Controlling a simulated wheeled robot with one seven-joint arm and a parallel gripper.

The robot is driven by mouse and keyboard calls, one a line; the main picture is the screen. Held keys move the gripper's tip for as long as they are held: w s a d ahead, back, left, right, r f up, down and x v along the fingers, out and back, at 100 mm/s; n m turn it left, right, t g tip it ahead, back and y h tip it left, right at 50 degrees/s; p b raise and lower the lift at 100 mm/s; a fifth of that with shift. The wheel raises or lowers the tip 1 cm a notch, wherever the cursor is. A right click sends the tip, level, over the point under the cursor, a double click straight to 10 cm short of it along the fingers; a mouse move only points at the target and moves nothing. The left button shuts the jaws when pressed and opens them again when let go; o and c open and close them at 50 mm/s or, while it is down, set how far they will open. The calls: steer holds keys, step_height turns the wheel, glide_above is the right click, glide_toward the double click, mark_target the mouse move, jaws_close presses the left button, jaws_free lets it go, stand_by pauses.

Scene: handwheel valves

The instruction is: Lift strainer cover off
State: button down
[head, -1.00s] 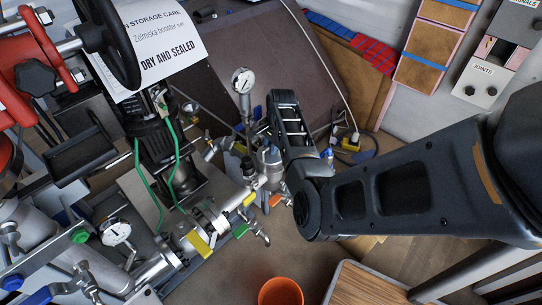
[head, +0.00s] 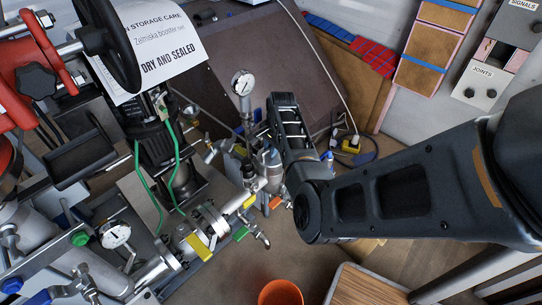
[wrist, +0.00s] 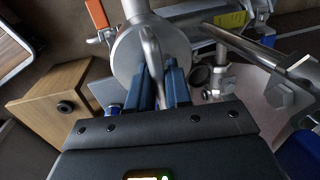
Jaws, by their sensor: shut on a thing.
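The strainer cover (wrist: 129,52) is a round grey metal disc with a bar handle (wrist: 153,58), in the upper middle of the wrist view. My gripper (wrist: 158,88) has blue fingers on both sides of the handle and is shut on it. Whether the cover sits on its body or is apart from it cannot be told. In the head view a silver strainer body (head: 270,168) stands beside my wrist. My fingers and the cover are hard to make out there.
Pipework with a yellow-handled valve (head: 199,247) lies to the left. An orange bucket (head: 281,294) is on the floor in front, and a wooden box (wrist: 62,102) shows in the wrist view.

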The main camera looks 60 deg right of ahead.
steer(key=shift+r, duration=0.55)
steer(key=r, duration=0.1)
steer(key=r+p, duration=0.1)
steer(key=r, duration=0.1)
steer(key=shift+s+d+r+p, duration=0.25)
steer(key=shift+s+r+p, duration=0.05)
steer(key=shift+s+r, duration=0.1)
steer(key=s+d+r+p, duration=0.3)
steer(key=s+d+r, duration=0.2)
steer(key=s, duration=0.4)
steer(key=shift+s+r, duration=0.15)
steer(key=shift+r, duration=0.65)
steer(key=shift+d, duration=0.15)
